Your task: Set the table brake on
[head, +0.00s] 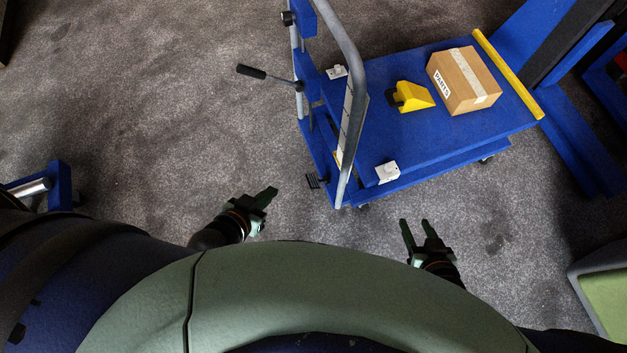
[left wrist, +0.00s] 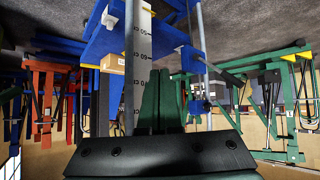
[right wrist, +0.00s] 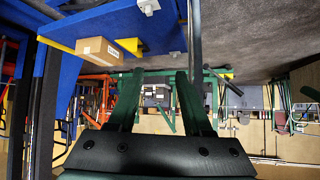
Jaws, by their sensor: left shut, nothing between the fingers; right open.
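The blue lift table (head: 370,120) stands on the carpet in the upper right of the head view, with a grey tubular push handle (head: 352,85) at its left end. A lever with a black grip (head: 251,72) sticks out left from the handle side. A small black ribbed pedal (head: 312,181) sits low by the near left corner. I cannot tell which part is the brake or how it is set. My left gripper (head: 272,193) is shut and empty, left of the pedal and apart from it. My right gripper (head: 414,222) is open and empty, near the table's front side.
A cardboard box (head: 464,80) and a yellow wedge-shaped thing (head: 411,96) lie on the table top. White blocks (head: 387,172) sit at its edge. A blue frame (head: 575,130) stands at the right. A grey-green bin (head: 600,285) is at lower right.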

